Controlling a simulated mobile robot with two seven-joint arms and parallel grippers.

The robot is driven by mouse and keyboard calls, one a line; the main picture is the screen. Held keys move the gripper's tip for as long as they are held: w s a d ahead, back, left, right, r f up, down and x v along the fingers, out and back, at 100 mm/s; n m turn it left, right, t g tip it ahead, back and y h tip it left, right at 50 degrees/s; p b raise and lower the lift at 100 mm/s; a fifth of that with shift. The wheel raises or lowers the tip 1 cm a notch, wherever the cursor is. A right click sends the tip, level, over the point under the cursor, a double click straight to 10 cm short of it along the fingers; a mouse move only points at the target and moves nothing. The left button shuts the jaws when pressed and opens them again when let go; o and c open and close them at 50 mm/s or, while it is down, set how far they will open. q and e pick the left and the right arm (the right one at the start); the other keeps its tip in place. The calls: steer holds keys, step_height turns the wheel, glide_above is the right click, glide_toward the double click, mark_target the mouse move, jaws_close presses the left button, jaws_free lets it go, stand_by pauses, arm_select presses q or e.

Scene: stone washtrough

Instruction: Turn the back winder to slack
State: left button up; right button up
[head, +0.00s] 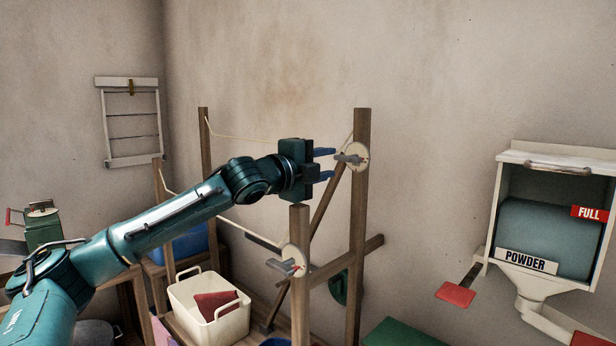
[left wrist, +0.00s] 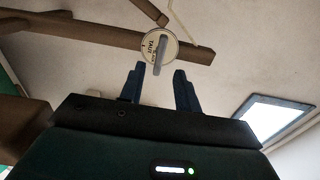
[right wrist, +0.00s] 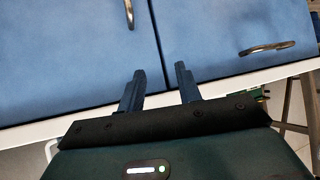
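The back winder (head: 359,150) is a pale disc with a grey handle on the tall back post (head: 359,210). In the left wrist view the back winder's disc (left wrist: 147,48) reads TAUT. Its grey handle (left wrist: 160,54) points toward my gripper, its near end between the lines of the two fingertips. My left gripper (head: 327,164) is open and empty just left of this winder; it also shows in the left wrist view (left wrist: 158,72). I cannot tell whether the fingers touch the handle. My right gripper (right wrist: 160,70) is open and empty before blue cabinet doors (right wrist: 75,60).
The front winder (head: 293,262) sits on the shorter front post (head: 299,225), below my left gripper. A cream tub (head: 209,305) with a dark red thing stands lower left. A powder dispenser (head: 549,150) with a red lever (head: 455,294) hangs at right.

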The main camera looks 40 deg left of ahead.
arm_select(q)
steer(key=s+b, duration=0.1)
steer(key=s, duration=0.4)
steer(key=shift+s+a, duration=0.15)
steer(key=shift+s, duration=0.1)
arm_select(e)
steer(key=shift+a+f, duration=0.1)
steer(key=shift+a, duration=0.2)
steer(key=shift+w+a, duration=0.1)
